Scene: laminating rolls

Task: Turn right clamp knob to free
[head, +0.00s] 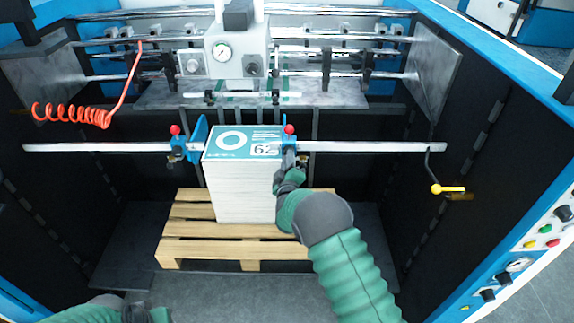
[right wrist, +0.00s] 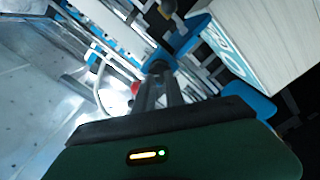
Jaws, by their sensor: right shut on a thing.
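The right clamp (head: 291,147) is blue, with a red ball (head: 289,129) on top, and sits on the silver bar at the right edge of the paper stack. My right gripper (head: 288,156) is at the front of this clamp, just below the red ball, and is shut on its knob. The fingers hide most of the knob. In the right wrist view the closed fingers (right wrist: 160,80) reach the blue clamp part, with the red ball (right wrist: 135,88) beside them. My left gripper (head: 136,309) is low at the bottom left edge, partly cut off.
The paper stack (head: 240,190) stands on a wooden pallet (head: 190,247). A left clamp (head: 190,145) sits on the same bar (head: 100,147). A yellow-handled crank (head: 448,189) hangs at right. A coiled red hose (head: 75,114) hangs at left. Dark side walls enclose the bay.

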